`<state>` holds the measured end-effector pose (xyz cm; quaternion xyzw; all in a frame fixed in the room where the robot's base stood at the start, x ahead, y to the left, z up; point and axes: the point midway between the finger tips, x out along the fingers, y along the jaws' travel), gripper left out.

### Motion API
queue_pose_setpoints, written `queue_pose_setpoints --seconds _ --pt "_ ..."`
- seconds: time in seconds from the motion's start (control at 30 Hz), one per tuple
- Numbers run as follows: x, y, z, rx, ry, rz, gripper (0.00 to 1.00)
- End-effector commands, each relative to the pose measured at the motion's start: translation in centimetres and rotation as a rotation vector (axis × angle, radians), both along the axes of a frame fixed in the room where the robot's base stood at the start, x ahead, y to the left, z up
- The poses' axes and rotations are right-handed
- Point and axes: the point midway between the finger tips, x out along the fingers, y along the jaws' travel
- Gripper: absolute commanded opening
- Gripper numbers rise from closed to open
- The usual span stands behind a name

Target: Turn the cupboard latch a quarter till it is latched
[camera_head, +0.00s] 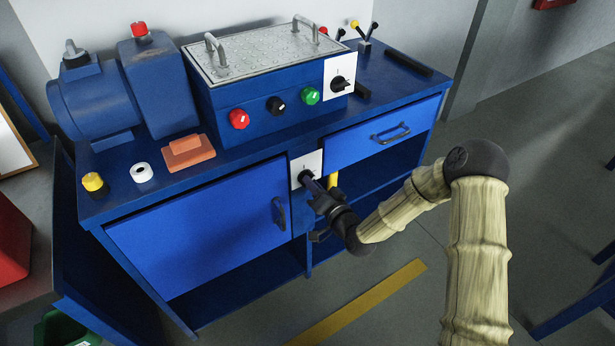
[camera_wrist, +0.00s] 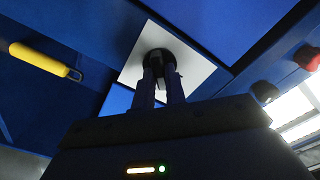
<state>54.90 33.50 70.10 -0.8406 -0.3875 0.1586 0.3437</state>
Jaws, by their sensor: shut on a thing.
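The cupboard latch is a dark round knob (camera_wrist: 158,62) on a white plate (camera_head: 299,166), set on the blue bench front between the cupboard door and the drawer. In the wrist view the plate (camera_wrist: 197,66) lies behind the knob. My gripper (camera_head: 311,181) reaches the plate from the lower right. In the wrist view its two fingers (camera_wrist: 161,80) are closed on the knob from either side. The fingers hide part of the knob, so I cannot tell its exact turn angle. The blue cupboard door (camera_head: 200,235) with a dark handle (camera_head: 279,213) looks closed.
A yellow tag or handle (camera_wrist: 45,60) hangs beside the plate; it also shows behind my gripper in the head view (camera_head: 333,181). A drawer (camera_head: 370,140) with a dark handle is at right. Knobs and a second white switch plate (camera_head: 339,77) sit above. Open shelves lie below.

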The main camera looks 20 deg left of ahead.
Motion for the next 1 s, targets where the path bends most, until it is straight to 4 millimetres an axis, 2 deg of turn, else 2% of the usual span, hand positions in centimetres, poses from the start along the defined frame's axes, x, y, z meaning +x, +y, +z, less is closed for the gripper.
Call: queue_pose_setpoints --seconds 0.2,0.53,0.7,0.73,0.9,1.0 --pt "0.03 -0.06 0.05 0.171 0.199 -0.001 0.00" --pt "0.05 -0.07 0.01 0.191 0.222 -0.001 0.00" --pt "0.10 -0.16 0.02 0.319 0.371 -0.004 0.00" --pt "0.04 -0.06 -0.03 0.319 0.374 -0.002 0.17" --pt "0.02 -0.01 -0.06 0.314 0.367 0.000 0.49" --pt "0.02 -0.03 -0.06 0.313 0.367 0.000 0.49"
